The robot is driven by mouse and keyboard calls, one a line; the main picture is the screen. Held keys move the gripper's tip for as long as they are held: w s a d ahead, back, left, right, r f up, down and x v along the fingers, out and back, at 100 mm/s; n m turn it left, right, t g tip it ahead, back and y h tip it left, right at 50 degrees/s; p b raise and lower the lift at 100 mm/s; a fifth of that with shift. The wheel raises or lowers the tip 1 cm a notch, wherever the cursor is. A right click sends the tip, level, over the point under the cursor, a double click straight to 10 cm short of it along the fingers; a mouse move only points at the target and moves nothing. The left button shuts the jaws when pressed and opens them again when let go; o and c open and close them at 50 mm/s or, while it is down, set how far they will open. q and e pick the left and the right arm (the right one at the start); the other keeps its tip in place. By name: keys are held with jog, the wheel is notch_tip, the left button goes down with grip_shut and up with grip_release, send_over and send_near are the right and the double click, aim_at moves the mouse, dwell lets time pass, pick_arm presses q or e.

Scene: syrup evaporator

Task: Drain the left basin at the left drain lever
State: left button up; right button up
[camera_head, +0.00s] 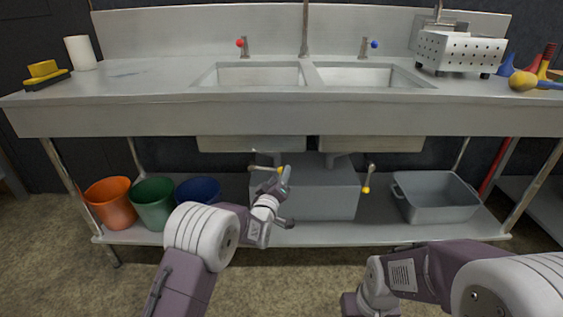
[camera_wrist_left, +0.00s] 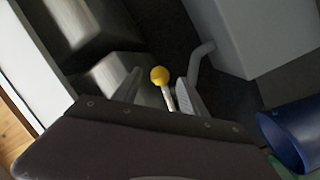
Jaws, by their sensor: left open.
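The left basin (camera_head: 250,76) is set in the steel counter, under the red-knobbed tap. The left drain lever (camera_head: 262,168), with a yellow knob, sticks out below it. My left gripper (camera_head: 284,186) is at this lever under the counter and covers part of it. In the left wrist view the lever's yellow knob (camera_wrist_left: 159,75) and pale rod appear between the two spread fingers of my left gripper (camera_wrist_left: 157,82). The fingers are open, and I cannot tell whether either touches the lever. My right arm shows at lower right; its gripper is out of view.
The right drain lever (camera_head: 367,180) hangs under the right basin (camera_head: 362,77). A grey box (camera_head: 325,193) stands on the lower shelf behind the levers. Orange, green and blue buckets (camera_head: 198,190) stand left, a grey tub (camera_head: 436,198) right. The counter edge (camera_head: 300,117) overhangs.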

pick_arm(q)
jog(key=shift+p+x, duration=0.5)
jog(key=shift+x, duration=1.3)
grip_shut()
